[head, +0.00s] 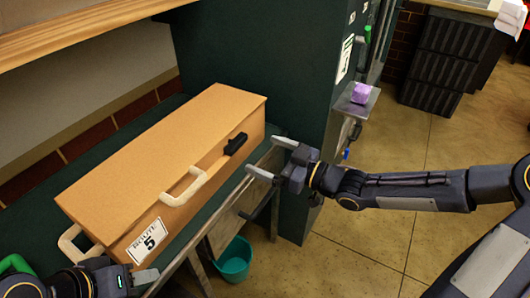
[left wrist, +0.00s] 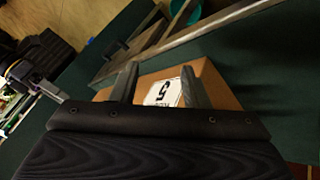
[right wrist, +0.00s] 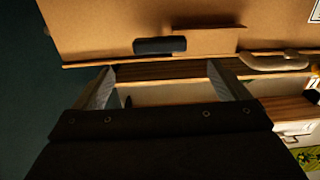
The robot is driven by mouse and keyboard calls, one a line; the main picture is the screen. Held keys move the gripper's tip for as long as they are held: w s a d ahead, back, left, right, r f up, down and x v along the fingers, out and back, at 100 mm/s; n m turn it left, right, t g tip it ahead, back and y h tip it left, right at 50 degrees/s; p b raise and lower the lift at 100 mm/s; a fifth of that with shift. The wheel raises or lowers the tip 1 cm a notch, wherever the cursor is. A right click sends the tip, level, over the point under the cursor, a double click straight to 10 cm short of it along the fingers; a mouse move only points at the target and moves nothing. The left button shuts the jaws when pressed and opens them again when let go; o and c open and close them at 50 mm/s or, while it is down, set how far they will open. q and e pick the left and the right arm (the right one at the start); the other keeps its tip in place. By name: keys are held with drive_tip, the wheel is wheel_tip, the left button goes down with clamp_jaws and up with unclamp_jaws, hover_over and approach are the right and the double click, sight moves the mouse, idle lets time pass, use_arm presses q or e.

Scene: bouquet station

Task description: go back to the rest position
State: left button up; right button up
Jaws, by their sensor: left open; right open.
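A long tan box (head: 165,165) with a "ROUTE 5" label lies closed on the green counter. It has a black latch piece (head: 235,143) and a cream handle (head: 184,188) on its front side. My right gripper (head: 270,158) is open and empty, in front of the box's right end, apart from it. In the right wrist view its fingers (right wrist: 160,85) point at the box's front side. My left gripper (head: 140,277) is at the bottom left, by the labelled end of the box. In the left wrist view its fingers (left wrist: 154,85) are apart, with the label between them.
A teal bucket (head: 235,260) stands on the floor below the counter's front edge. A purple block (head: 361,92) sits on a small shelf at the green cabinet (head: 270,60). A wooden shelf (head: 70,30) overhangs the box at top left. The tiled floor at right is open.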

idle(0.3)
drive_tip(key=s+d+r+m+g+h+p, duration=0.1)
drive_tip(key=s+d+m+h+p, duration=0.3)
drive_tip(key=d+h, duration=0.35)
drive_tip(key=s+d+r+m+g+h+p, duration=0.1)
drive_tip(key=s+d+r+m+h+p, duration=0.15)
drive_tip(key=s+d+h, duration=0.45)
drive_tip(key=s+r+m+g+y+p, duration=0.1)
drive_tip(key=s+m+y, duration=0.1)
drive_tip(key=s, duration=0.5)
drive_tip(key=s+r+m+g+y+p, duration=0.1)
drive_tip(key=s+m, duration=0.3)
drive_tip(key=s, duration=0.4)
drive_tip(key=shift+r+g+y+p, duration=0.3)
drive_tip(key=shift+r+g+y, duration=0.05)
drive_tip(key=shift+g, duration=0.05)
drive_tip(key=shift+w, duration=0.1)
